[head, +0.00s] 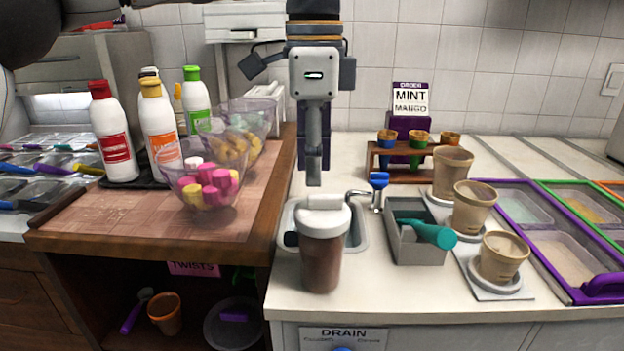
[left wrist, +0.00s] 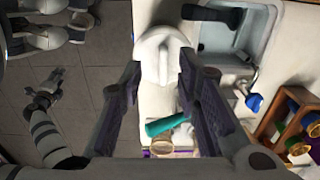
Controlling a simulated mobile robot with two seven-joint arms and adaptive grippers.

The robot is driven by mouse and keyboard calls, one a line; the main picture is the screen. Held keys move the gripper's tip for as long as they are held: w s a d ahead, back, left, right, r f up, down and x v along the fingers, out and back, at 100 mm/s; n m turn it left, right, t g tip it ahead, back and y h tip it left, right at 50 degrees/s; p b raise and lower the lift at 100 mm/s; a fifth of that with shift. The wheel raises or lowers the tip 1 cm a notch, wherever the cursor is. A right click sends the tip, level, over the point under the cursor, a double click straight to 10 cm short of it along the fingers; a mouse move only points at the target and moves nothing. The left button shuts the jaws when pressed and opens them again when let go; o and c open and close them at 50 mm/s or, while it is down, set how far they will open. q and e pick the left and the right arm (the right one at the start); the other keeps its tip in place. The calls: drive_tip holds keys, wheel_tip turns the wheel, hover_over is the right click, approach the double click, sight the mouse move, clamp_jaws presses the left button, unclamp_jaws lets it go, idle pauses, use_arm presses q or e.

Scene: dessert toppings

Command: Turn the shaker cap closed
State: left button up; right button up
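The shaker (head: 322,262) stands upright near the counter's front edge, brownish and see-through, with a white cap (head: 324,218) on top. My left gripper (head: 314,178) points down just above the cap, seen edge-on. In the left wrist view, my left gripper (left wrist: 160,70) is open, with its dark fingers wide apart and the white cap (left wrist: 158,48) showing between and beyond them. No contact with the cap is visible. What looks like my right gripper (left wrist: 46,88) hangs over the floor in the left wrist view, too small to read.
A sink (head: 360,235) with a blue-handled tap (head: 378,182) lies behind the shaker. A grey bin (head: 410,262) with a teal-handled tool (head: 432,234) and several tan cups stand to the right. Bowls (head: 212,212) and bottles stand on the wooden cart at left.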

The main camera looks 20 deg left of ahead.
sight(314, 194)
use_arm(q)
drive_tip(key=f, duration=0.3)
drive_tip(key=shift+w+f, duration=0.25)
drive_tip(key=shift+w, duration=0.05)
drive_tip(key=shift+s+f, duration=0.2)
drive_tip(key=shift+f, duration=0.25)
use_arm(e)
drive_tip(key=shift+w+r, duration=0.15)
drive_tip(key=shift+w, duration=0.1)
use_arm(q)
drive_tip(key=shift+w, duration=0.1)
clamp_jaws()
drive_tip(key=shift+r+m+p, duration=0.2)
drive_tip(key=shift+m+p, duration=0.1)
drive_tip(key=shift+f+m, duration=0.1)
drive_tip(key=shift+m, duration=0.2)
drive_tip(key=shift+w+f+m, duration=0.1)
drive_tip(key=shift+f+m, duration=0.05)
drive_tip(key=shift+m, duration=0.15)
use_arm(e)
drive_tip(key=shift+w+r, duration=0.3)
drive_tip(key=shift+w, duration=0.1)
